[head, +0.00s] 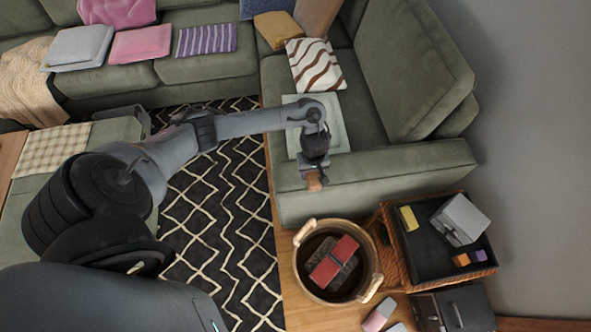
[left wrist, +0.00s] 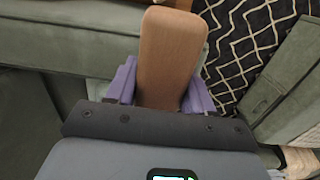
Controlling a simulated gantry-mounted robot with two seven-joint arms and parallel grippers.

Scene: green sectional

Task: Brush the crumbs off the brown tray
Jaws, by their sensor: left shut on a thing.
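My left gripper (head: 314,172) hangs over the armrest of the green sofa and is shut on a brown wooden piece (head: 314,182), which looks like a brush handle. In the left wrist view the wooden piece (left wrist: 172,48) sticks out between the purple fingers of my left gripper (left wrist: 160,88). Bristles are not visible. A brown wicker piece with a dark, tray-like inside (head: 393,262) stands at the lower right, apart from the gripper; I cannot tell whether it is the brown tray. No crumbs can be made out. My right gripper is not in view.
A round wooden basket (head: 299,272) with red and dark things inside stands below the gripper. The wicker piece holds a yellow block (head: 409,218), a grey box (head: 462,218) and small orange and purple blocks. The sofa armrest (head: 390,172) runs close by.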

